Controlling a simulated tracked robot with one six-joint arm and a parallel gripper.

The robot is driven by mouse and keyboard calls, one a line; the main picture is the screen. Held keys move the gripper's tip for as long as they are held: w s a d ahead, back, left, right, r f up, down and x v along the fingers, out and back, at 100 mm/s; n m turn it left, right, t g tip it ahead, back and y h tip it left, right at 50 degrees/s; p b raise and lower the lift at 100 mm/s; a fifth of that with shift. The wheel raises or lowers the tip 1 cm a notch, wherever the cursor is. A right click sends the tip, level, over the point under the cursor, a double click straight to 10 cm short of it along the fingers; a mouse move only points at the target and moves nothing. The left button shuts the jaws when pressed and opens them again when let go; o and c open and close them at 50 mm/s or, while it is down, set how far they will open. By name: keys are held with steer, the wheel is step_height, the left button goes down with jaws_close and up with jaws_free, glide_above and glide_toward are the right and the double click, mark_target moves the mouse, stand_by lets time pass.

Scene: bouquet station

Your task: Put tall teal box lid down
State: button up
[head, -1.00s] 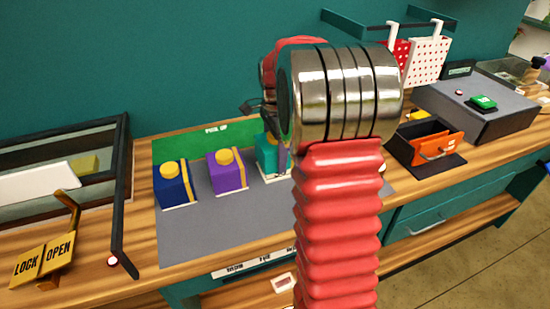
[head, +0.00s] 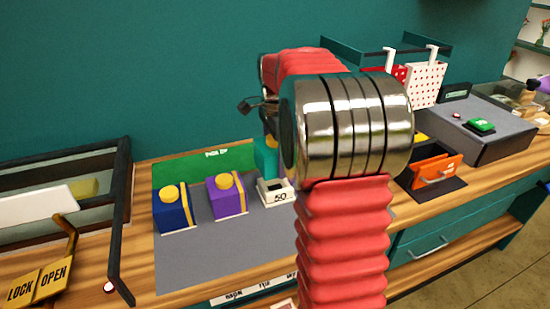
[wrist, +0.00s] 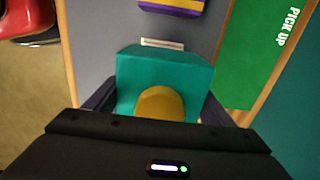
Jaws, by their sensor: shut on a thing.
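The teal box lid (wrist: 165,70), with a round yellow knob (wrist: 160,103), is held in my gripper (wrist: 158,98). A dark finger shows on each side of it in the wrist view. In the head view the teal piece (head: 264,157) is partly hidden behind my arm. It appears raised above a small white piece marked "50" (head: 277,192) on the grey mat (head: 215,245). Whether the two touch cannot be told. My gripper's fingertips are mostly hidden in the head view.
A purple box (head: 226,197) and a blue box (head: 173,212) stand to the left on the mat. A dark-framed case (head: 123,215) is at the left, an orange-fronted holder (head: 436,170) at the right. The mat's front is clear.

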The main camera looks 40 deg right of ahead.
steer(key=s+r, duration=0.4)
steer(key=s, duration=0.3)
steer(key=s+a+f, duration=0.4)
steer(key=s, duration=0.4)
steer(key=shift+s+f, duration=0.25)
steer(key=shift+f, duration=0.05)
steer(key=shift+f, duration=0.1)
steer(key=shift+f, duration=3.05)
steer(key=shift+f, duration=0.1)
steer(key=shift+f, duration=1.75)
